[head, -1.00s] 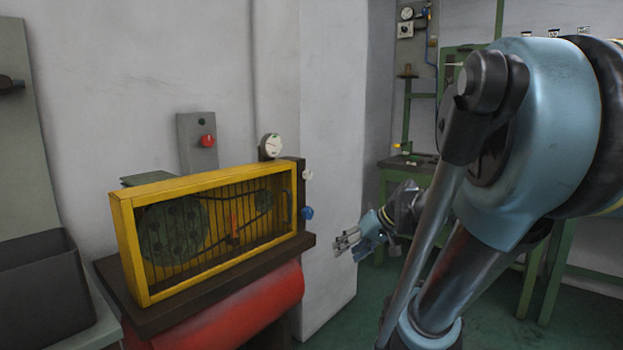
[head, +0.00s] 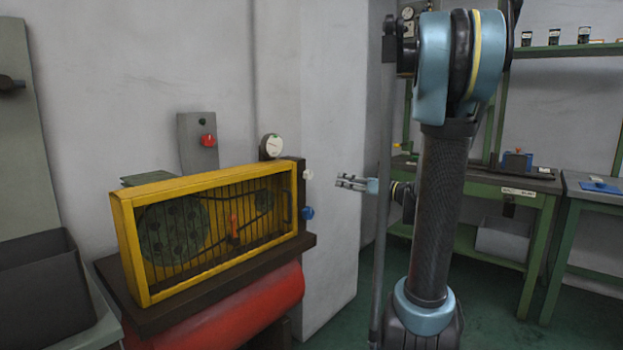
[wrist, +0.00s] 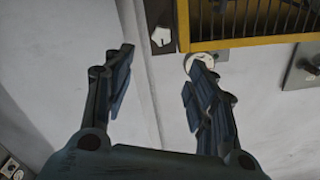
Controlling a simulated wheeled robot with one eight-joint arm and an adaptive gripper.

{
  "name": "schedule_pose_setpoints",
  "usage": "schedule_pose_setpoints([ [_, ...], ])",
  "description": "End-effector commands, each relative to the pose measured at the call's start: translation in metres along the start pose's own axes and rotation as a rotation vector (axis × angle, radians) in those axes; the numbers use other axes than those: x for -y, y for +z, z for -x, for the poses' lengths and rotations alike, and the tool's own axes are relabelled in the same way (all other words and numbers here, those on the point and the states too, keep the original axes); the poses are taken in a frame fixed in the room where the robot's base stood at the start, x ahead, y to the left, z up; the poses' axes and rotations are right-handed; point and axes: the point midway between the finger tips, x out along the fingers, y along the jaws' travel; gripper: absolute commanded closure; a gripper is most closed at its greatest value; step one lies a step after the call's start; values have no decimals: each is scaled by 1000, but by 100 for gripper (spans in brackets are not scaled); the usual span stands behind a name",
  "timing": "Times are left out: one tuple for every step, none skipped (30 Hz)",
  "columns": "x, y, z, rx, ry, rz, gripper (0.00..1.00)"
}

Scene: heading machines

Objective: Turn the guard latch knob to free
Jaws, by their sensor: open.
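The yellow-framed guard (head: 188,181) stands on a dark bench top, with bars across its front. A dark post (head: 300,196) at its right end carries a white knob (head: 308,174) and, lower, a blue knob (head: 307,212). I cannot tell for certain which is the latch knob. The wrist view shows a white, angular knob (wrist: 161,37) with a dark mark on the dark post. My gripper (head: 343,181) is right of the white knob, apart from it, pointing left. In the wrist view my gripper (wrist: 157,75) is open and empty, with the knob beyond the gap.
A round gauge (head: 271,146) stands behind the guard; my finger partly covers it in the wrist view. A red button (head: 208,140) sits on a grey wall box. A red cylinder (head: 237,311) lies under the bench top. A green workbench (head: 490,183) stands at right.

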Motion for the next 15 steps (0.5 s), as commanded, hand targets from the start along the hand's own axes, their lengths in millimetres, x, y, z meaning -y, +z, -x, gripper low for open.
schedule_pose_setpoints([
  [1, 0, -5, 2, -3, 0, 48],
  [0, 0, -9, 2, -2, 0, 48],
  [1, 0, -13, 2, -3, 0, 48],
  [1, 0, -17, 3, -4, 0, 48],
  [1, 0, -20, 2, -3, -1, 48],
  [1, 1, -26, 3, -3, -1, 48],
  [1, 1, -29, 3, -4, -1, 48],
  [1, 0, -33, 3, -3, -1, 48],
  [1, 0, -38, 3, -3, -1, 48],
  [1, 1, -42, 3, -3, -1, 48],
  [1, 0, -46, 3, -2, -1, 48],
  [1, 1, -51, 3, -3, -1, 48],
  [1, 1, -55, 3, -3, -1, 48],
  [1, 1, -59, 3, -2, -1, 48],
  [1, 1, -65, 4, -3, -1, 48],
])
